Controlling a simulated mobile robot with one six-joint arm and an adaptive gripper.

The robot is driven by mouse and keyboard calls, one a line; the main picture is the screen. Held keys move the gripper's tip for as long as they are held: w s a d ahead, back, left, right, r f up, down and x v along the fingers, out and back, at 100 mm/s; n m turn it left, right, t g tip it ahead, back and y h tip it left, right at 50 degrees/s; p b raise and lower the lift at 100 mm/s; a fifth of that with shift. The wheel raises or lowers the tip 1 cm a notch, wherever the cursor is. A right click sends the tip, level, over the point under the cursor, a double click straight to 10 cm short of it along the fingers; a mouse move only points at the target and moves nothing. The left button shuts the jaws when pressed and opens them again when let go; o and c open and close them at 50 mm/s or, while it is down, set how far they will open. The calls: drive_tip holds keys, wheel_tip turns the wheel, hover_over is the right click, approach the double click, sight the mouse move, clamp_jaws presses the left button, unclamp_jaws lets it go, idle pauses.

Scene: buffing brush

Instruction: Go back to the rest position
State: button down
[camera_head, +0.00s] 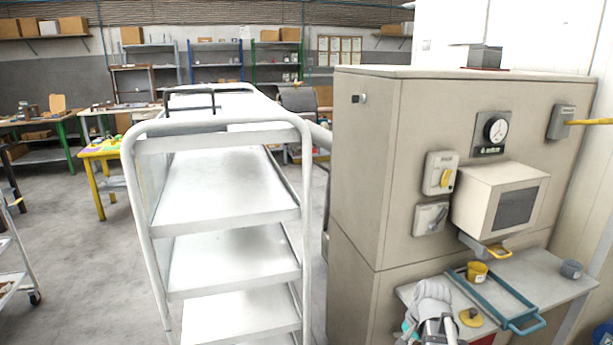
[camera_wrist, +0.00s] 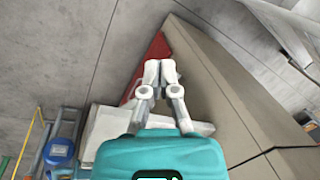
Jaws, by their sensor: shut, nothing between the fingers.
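My gripper (camera_head: 440,333) is at the bottom edge of the head view, in front of the left part of the small grey table (camera_head: 541,272). In the wrist view, my gripper (camera_wrist: 160,70) has its two pale fingertips together with nothing between them. A red surface (camera_wrist: 150,62) shows beyond the fingertips, beside a beige panel (camera_wrist: 225,95). Part of my gripper is cut off by the lower edge of the head view.
A beige cabinet (camera_head: 365,170) carries a dial, switches and a box. A yellow cup (camera_head: 477,272), a blue frame (camera_head: 526,327), a yellow disc (camera_head: 471,318) and a grey cup (camera_head: 571,269) are on the table. A white shelf cart (camera_head: 225,200) stands left; open floor (camera_head: 75,260) lies beyond.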

drive_tip(key=s+a+n+g+h, duration=0.1)
drive_tip(key=s+a+n+h, duration=0.1)
drive_tip(key=s+a+n, duration=0.55)
wheel_tip(320, 180, up, 17)
drive_tip(key=w+a+p, duration=0.1)
drive_tip(key=a+p, duration=0.1)
drive_tip(key=p, duration=1.5)
drive_tip(key=shift+w, duration=0.15)
